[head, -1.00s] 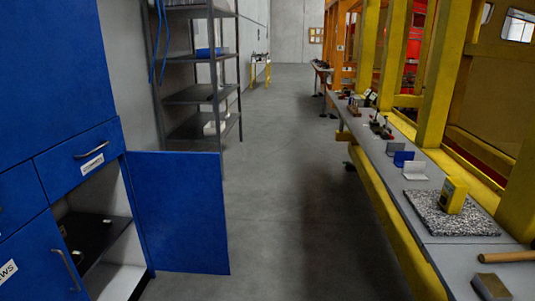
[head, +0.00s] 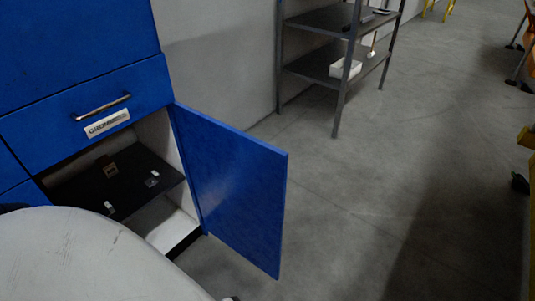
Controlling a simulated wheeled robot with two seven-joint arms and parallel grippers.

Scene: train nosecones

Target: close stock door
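The stock door (head: 235,190) is a flat blue panel hinged on the right side of the blue cabinet's lower compartment. It stands wide open, swung out to the right over the floor. Inside the compartment a dark shelf (head: 75,190) holds a few small items, among them a brown one (head: 110,170) at the back. A large pale rounded part of my own arm covers the lower left and hides part of the compartment's front. Neither of my grippers shows in the view.
The blue cabinet (head: 70,35) has a drawer (head: 85,105) with a metal handle and label above the open compartment. A grey metal rack (head: 335,70) stands against the wall behind. The grey floor (head: 370,210) right of the door is clear. A yellow frame edge shows at the far right.

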